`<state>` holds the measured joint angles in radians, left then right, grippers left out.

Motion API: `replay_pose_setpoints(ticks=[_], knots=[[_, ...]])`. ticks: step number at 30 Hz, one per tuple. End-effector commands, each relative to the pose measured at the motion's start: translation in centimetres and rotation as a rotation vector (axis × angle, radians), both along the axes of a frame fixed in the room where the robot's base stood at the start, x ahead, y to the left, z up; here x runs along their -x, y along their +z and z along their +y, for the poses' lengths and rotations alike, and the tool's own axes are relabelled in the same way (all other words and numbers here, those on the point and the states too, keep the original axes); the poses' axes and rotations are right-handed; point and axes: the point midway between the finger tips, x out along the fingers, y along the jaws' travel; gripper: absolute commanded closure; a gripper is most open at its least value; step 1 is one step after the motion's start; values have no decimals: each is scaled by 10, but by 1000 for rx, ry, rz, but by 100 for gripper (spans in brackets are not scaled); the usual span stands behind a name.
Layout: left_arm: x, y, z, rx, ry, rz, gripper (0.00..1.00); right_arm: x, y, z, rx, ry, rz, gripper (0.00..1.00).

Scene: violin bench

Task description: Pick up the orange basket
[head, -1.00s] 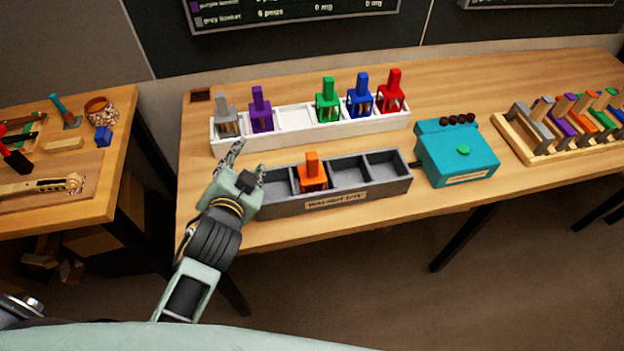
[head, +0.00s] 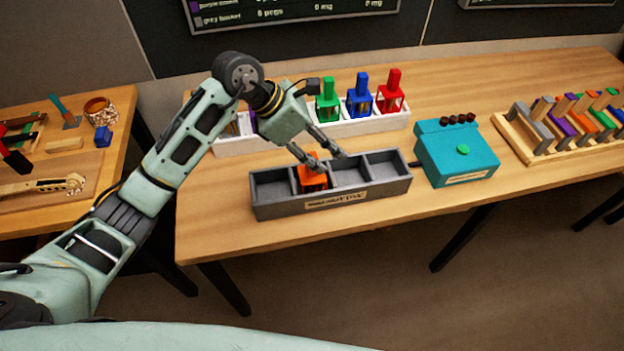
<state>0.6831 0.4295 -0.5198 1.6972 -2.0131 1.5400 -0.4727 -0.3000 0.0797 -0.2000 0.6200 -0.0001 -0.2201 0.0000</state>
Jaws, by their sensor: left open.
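The orange basket (head: 312,181) stands upright in a compartment of the dark grey labelled tray (head: 280,211), left of the tray's middle. My left gripper (head: 325,160) is open and points down at the basket from above. Its two fingers show on either side of the basket's top handle, which they partly hide. I cannot tell whether the fingers touch it. The other compartments of the grey tray look empty. My right gripper is not in the picture.
Behind stands a white tray (head: 236,148) with green (head: 328,106), blue (head: 360,101) and red (head: 391,98) baskets; my arm hides its left part. A teal box (head: 456,155) with a green button is to the right, then a wooden rack (head: 540,150). The table front is clear.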

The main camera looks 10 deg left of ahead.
Motion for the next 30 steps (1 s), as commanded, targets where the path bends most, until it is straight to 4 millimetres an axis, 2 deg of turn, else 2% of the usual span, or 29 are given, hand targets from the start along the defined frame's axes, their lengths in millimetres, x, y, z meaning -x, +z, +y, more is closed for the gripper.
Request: replay_pose_setpoints(ticks=[1, 3, 7, 17, 20, 24, 30], knots=[[-5, -3, 19, -87, 0, 1, 56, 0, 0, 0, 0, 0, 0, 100], [-8, -6, 40, -178, 3, 13, 56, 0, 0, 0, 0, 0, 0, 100], [-9, -12, 57, -254, 4, 27, 56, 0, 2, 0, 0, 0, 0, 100], [-14, -43, 42, -254, 4, 34, 56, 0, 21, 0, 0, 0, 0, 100], [-16, -57, 34, -254, 4, 35, 56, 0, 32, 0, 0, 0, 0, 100], [-20, -75, 29, -254, 4, 31, 56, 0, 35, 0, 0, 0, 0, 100], [-22, -81, 29, -256, 5, 27, 56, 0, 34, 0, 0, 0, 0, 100]])
